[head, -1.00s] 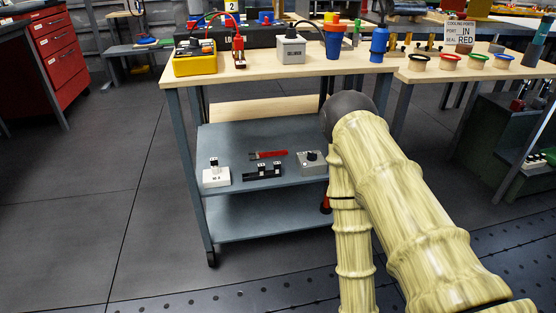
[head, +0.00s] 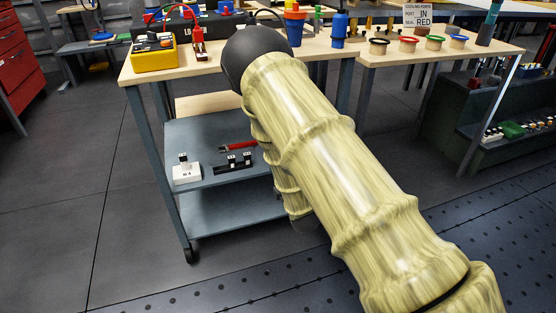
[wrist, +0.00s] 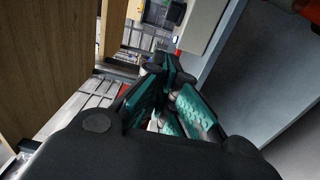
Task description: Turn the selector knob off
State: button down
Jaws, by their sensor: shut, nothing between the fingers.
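My gripper (wrist: 168,72) shows in the wrist view with its dark green fingers closed together and nothing held between them. In the head view it is hidden behind my arm. No selector knob shows clearly in the head view, where my arm covers the right part of the upper shelf. In the wrist view a pale box (wrist: 203,25) stands just beyond the fingertips, with a dark part (wrist: 175,12) at its left side. I cannot tell whether this is the knob, or whether the fingers touch it.
The blue-grey upper shelf (head: 200,138) holds a white switch block (head: 186,173), a black block (head: 232,163) and a red tool (head: 238,146). The wooden tabletop (head: 215,72) lies above, with a yellow box (head: 155,57) on it. Table legs flank the shelf.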

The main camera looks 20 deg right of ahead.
jog(key=w+b, duration=0.3)
jog(key=w, duration=0.6)
jog(key=shift+w+a+f, duration=0.1)
jog(key=shift+f, duration=0.05)
jog(key=shift+w+d+b, duration=0.5)
jog(key=shift+w+d, duration=0.25)
jog(key=shift+w, duration=0.1)
jog(key=shift+w+d+b, duration=0.3)
jog(key=shift+w+d, duration=0.3)
jog(key=shift+w, duration=0.1)
